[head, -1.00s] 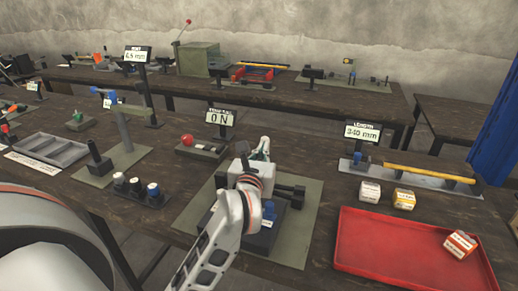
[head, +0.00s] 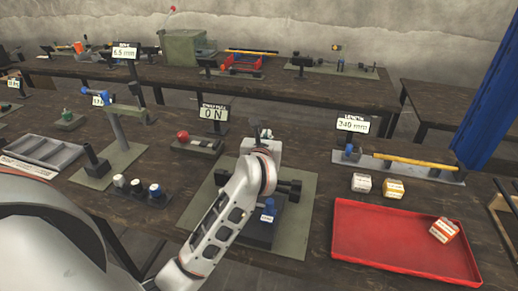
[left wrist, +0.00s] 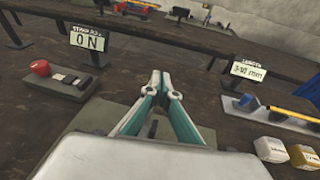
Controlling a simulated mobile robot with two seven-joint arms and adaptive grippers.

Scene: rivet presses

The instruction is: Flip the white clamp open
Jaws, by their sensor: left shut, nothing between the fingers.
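My left gripper (head: 257,132) is over the far part of a green mat (head: 297,222), beyond a dark fixture (head: 262,232). The fixture has a blue part (head: 268,206), a small white label and dark horizontal bars. In the left wrist view, the teal and white fingers (left wrist: 161,84) are closed together at the tips and hold nothing. I cannot pick out the white clamp; my wrist and forearm cover part of the fixture in the head view, and the gripper housing covers the lower left wrist view. My right gripper is not in view.
A sign reading "ON" (head: 213,113) stands behind a red-button box (head: 200,145), left of the gripper. A red tray (head: 390,265), two small boxes (head: 361,183) and a yellow rod (head: 403,161) on a grey rail are to the right. Several capped posts (head: 137,186) stand left.

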